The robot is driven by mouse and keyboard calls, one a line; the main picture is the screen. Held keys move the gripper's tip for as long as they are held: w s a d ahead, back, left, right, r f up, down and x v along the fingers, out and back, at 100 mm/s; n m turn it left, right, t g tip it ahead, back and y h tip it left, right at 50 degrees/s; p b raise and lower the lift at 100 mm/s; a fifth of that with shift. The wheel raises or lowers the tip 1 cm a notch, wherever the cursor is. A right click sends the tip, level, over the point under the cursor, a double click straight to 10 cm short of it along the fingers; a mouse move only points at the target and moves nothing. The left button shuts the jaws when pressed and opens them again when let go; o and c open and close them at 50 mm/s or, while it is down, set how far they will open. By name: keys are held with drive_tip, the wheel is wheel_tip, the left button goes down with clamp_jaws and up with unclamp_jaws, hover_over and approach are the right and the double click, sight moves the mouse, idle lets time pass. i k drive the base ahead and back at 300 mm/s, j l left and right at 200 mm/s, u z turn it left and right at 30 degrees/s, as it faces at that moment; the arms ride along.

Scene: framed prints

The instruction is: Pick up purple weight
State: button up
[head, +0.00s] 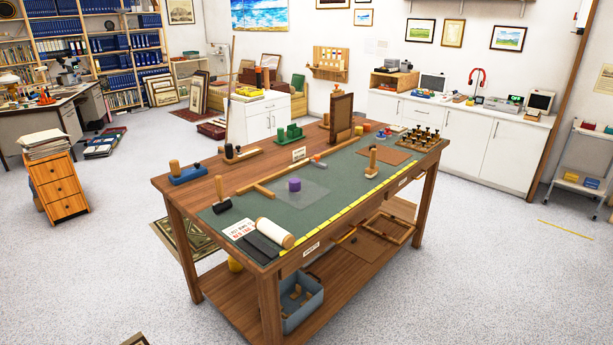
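The purple weight (295,185) is a small purple cylinder. It stands upright on a clear or pale sheet (312,198) that lies on the green mat (345,178) of the wooden workbench (183,208). Nothing covers the weight in the head view. My gripper and arm do not show in this view.
Near the weight lie a T-shaped wooden ruler (265,190), a white roll (274,232), a dark mallet (221,196) and a wooden-handled tool (372,160). A framed board (340,117) stands on the bench's far side.

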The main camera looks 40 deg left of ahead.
sight(294, 183)
drive_tip(key=i+j+u, duration=0.1)
drive_tip(key=i+u, duration=0.3)
drive_tip(key=i, duration=0.35)
drive_tip(key=i+l+u, duration=0.2)
drive_tip(key=i+u, duration=0.2)
drive_tip(key=i, duration=0.4)
drive_tip(key=i+u, duration=0.85)
drive_tip(key=i+l+u, duration=0.2)
drive_tip(key=u, duration=0.2)
drive_tip(key=i+l+u, duration=0.1)
drive_tip(key=i+u, duration=0.25)
drive_tip(key=i+l+u, duration=0.1)
drive_tip(key=u, duration=0.25)
drive_tip(key=i, duration=0.05)
